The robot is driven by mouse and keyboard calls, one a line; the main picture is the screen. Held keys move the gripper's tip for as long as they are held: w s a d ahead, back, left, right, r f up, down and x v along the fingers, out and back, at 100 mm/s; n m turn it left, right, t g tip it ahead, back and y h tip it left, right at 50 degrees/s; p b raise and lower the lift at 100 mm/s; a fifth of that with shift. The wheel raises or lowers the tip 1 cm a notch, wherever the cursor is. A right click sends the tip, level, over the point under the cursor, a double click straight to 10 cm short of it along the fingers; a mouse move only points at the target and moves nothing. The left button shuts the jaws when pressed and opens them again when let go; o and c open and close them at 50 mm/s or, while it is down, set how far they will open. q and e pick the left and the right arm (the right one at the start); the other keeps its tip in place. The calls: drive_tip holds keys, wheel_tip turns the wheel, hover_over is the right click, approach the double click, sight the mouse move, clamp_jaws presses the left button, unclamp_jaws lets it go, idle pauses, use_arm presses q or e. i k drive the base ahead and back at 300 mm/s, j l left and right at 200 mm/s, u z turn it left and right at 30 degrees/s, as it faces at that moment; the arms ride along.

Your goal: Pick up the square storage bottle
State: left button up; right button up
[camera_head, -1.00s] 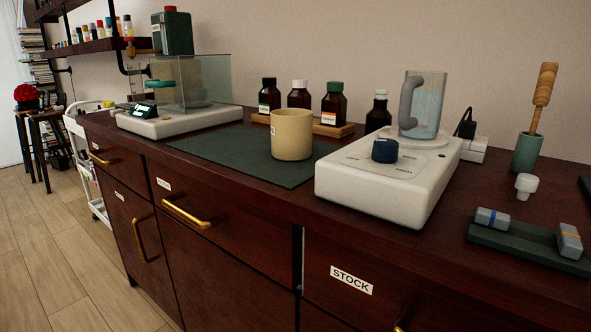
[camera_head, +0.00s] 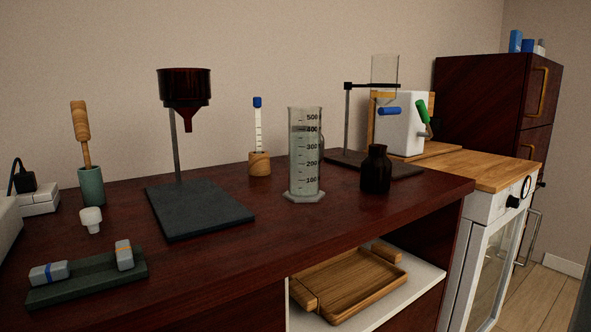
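I see no bottle that is clearly square in the head view now. A small dark bottle (camera_head: 376,172) with a narrow neck stands on the dark counter, right of a graduated cylinder (camera_head: 306,160); its body looks rounded. Several small blue and pale containers (camera_head: 516,41) stand on top of the tall cabinet at the far right, too small to make out. Neither of my grippers shows in this view.
A ring stand (camera_head: 200,213) with a brown funnel stands on the dark counter (camera_head: 250,260). A green holder (camera_head: 91,187), a white stopper (camera_head: 91,219) and a green rack (camera_head: 88,276) are at left. A wooden tray (camera_head: 350,284) lies on the shelf below.

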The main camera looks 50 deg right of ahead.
sight(376, 169)
drive_tip(key=z, duration=2.05)
